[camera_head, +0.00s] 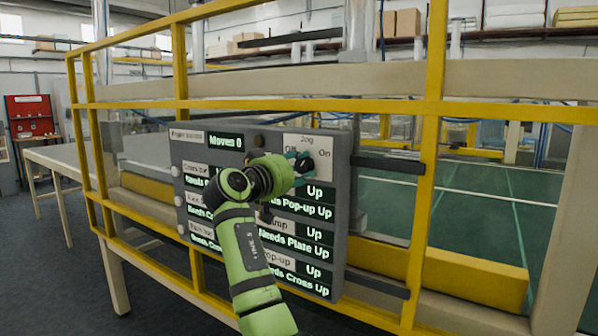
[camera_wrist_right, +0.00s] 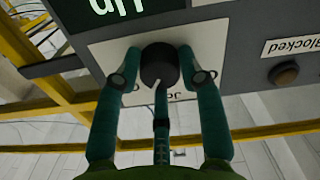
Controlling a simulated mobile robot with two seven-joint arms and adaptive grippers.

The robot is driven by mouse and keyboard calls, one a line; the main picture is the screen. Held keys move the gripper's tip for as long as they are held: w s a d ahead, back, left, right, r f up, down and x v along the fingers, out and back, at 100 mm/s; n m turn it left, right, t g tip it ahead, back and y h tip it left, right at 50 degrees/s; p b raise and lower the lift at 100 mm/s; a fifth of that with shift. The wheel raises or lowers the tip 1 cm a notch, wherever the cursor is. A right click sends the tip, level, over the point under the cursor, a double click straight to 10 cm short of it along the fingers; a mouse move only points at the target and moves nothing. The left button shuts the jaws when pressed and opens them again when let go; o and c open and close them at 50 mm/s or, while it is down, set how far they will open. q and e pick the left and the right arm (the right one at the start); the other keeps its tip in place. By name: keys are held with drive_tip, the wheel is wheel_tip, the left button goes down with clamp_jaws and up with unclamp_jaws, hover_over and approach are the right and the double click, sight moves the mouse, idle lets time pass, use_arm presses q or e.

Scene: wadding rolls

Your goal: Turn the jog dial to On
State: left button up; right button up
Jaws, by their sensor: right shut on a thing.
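The jog dial (camera_wrist_right: 159,66) is a round black knob with a white pointer line, on a white plate (camera_head: 323,153) marked Jog, with Off at left and On at right. In the wrist view the pointer aims down and slightly left, toward the Jog lettering. My right gripper (camera_head: 301,163) reaches the dial from the front; in the wrist view its teal fingers are shut on the dial, one on each side. In the head view the gripper covers most of the dial and part of the Off label. My left gripper is not in view.
The grey control panel (camera_head: 343,215) carries green-lettered displays and side buttons. It is mounted at a yellow guard frame (camera_head: 434,130), with rails above and posts at both sides. A dark button (camera_wrist_right: 283,74) sits by a Blocked label. Dark bars (camera_head: 388,165) project right of the panel.

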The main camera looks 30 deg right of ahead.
drive_tip(key=shift+r, duration=0.1)
idle(0.4)
drive_tip(key=o, duration=1.2)
drive_tip(key=shift+c, duration=0.2)
drive_tip(key=v, duration=1.2)
